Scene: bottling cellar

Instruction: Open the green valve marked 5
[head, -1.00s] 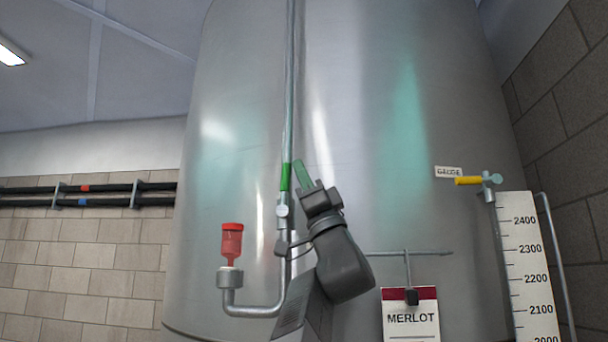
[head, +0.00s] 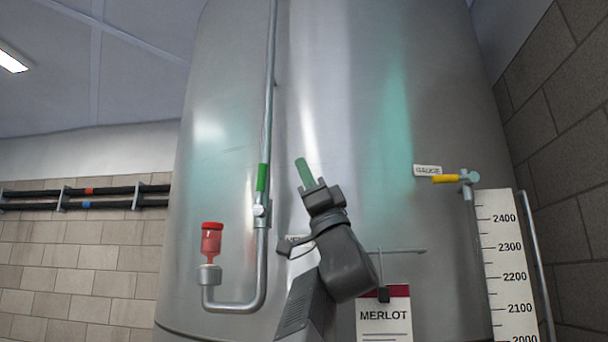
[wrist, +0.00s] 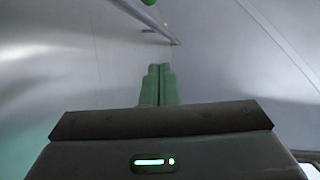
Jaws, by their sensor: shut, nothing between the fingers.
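The green valve handle (head: 263,177) stands upright along the thin vertical pipe on the steel tank, above a round silver valve body (head: 261,210). My gripper (head: 302,163) has green fingers and is shut and empty. In the head view its fingertips are right of the handle, with a gap between them. In the wrist view the fingers (wrist: 158,72) lie together, with a green piece (wrist: 149,2) at the top edge near a pipe.
A red-topped airlock (head: 211,240) rises from the pipe's bent lower end. On the right are a yellow-handled gauge valve (head: 446,179), a level scale (head: 509,265) and a MERLOT sign (head: 384,318). A thin rod (head: 402,251) sticks out above the sign. Bare tank wall lies above my gripper.

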